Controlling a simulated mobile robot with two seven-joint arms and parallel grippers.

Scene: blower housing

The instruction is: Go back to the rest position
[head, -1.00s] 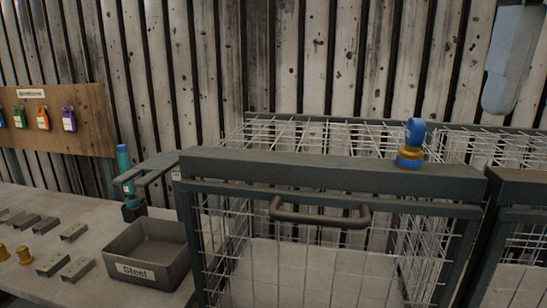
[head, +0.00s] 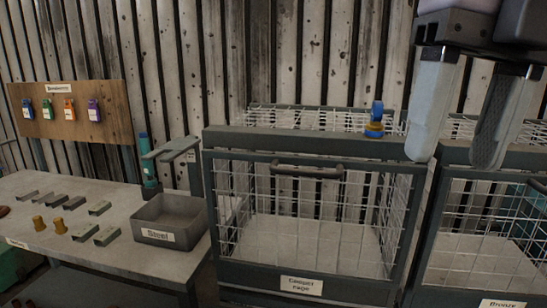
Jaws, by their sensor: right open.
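My right gripper (head: 454,158) hangs in from the top right of the head view. Its two pale grey fingers point down and stand well apart, with nothing between them. It is in front of the gap between a wire cage (head: 300,142) labelled as a cage and a second cage (head: 490,292) labelled Bronze. A small blue and ochre piece (head: 376,120) stands on top of the first cage, left of the fingers and apart from them. The first cage's front is closed and its inside looks empty. My left gripper is not in view.
An open grey bin (head: 165,235) labelled Steel sits on the workbench (head: 60,235). Several grey blocks and two brass-coloured pieces (head: 59,226) lie left of it. A teal bottle-like thing stands behind. A board (head: 70,135) with several coloured tags stands at the back left.

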